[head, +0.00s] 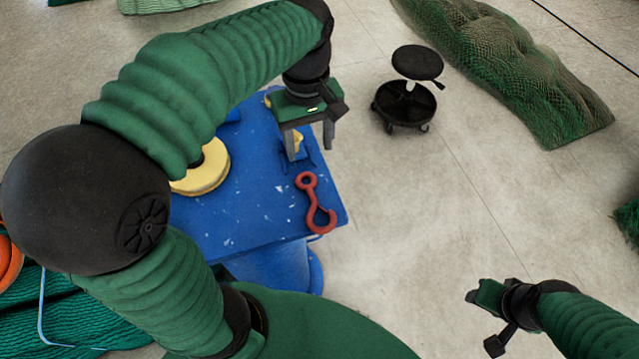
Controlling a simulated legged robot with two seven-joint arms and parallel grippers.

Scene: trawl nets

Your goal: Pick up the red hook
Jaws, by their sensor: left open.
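The red hook (317,205) lies on the blue table (245,205), close to its right edge. Its small eye is at the far end and its larger curved end is near the table's front right corner. My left gripper (309,152) is open above the far right part of the table, beyond the hook in the picture and apart from it. A small yellow thing shows between or behind its fingers. My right gripper (478,296) is low at the right, over the floor and away from the table. Its fingers do not show clearly.
A yellow round spool (203,171) sits on the table, partly hidden by my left arm. A black wheeled stool (407,95) stands beyond the table. Green netting (510,70) lies at the back right. The floor right of the table is clear.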

